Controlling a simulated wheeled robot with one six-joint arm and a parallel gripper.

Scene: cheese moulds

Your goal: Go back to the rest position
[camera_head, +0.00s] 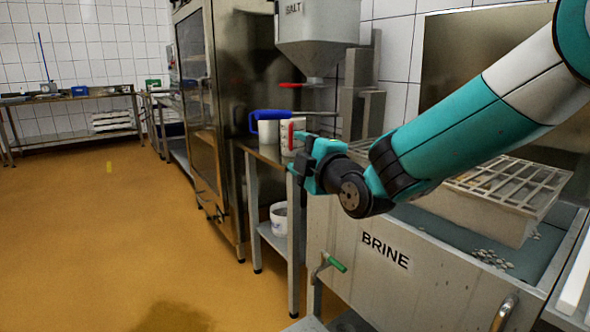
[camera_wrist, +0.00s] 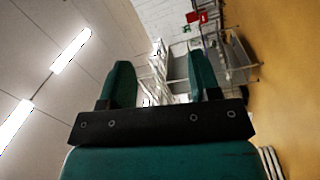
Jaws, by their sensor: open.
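My gripper (camera_head: 295,155) is at the end of my teal and white arm, in the middle of the head view. It is in front of the small steel table with the jugs, near the left end of the brine tank. In the wrist view my gripper (camera_wrist: 160,85) shows two teal fingers standing apart with nothing between them. Behind the fingers the wrist view shows the room tilted, with ceiling lamps at the left and floor at the right.
The brine tank (camera_head: 395,280) with a green-handled valve stands below my arm. A blue-handled jug (camera_head: 268,128) and a red-handled jug (camera_head: 290,137) stand beside my gripper in the picture. A salt hopper (camera_head: 318,35) hangs above them. A steel cabinet (camera_head: 225,110) stands behind. Open floor (camera_head: 110,240) lies left.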

